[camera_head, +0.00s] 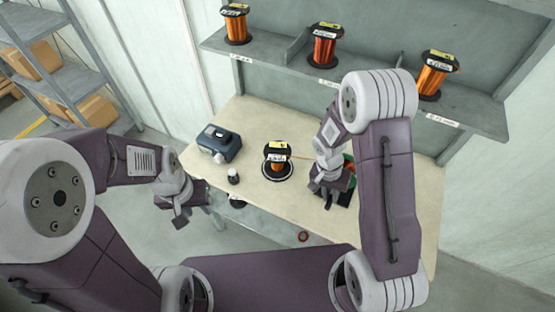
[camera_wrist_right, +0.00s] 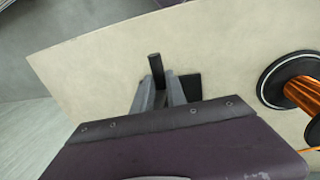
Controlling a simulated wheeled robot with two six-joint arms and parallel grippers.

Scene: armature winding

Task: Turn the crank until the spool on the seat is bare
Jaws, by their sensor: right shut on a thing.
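The spool (camera_head: 277,155) stands upright on the round seat (camera_head: 264,172) in the middle of the table and still carries copper-orange wire. It also shows at the right edge of the wrist view (camera_wrist_right: 303,92). A strand of wire (camera_head: 302,157) runs from it toward the winder, of which a green part (camera_head: 348,159) shows behind my right arm. My right gripper (camera_head: 326,201) is shut on the dark crank handle (camera_wrist_right: 154,64), whose end shows beyond the fingers. The rest of the crank is mostly hidden. My left gripper (camera_head: 181,219) hangs beside the table's left edge; its jaw opening is unclear.
A blue-grey box-shaped device (camera_head: 219,142) and a small dark jar (camera_head: 234,176) stand left of the spool on the table (camera_head: 252,112). A reddish ring (camera_head: 303,236) lies near the front edge. Three full spools stand on the shelf (camera_head: 270,55) behind.

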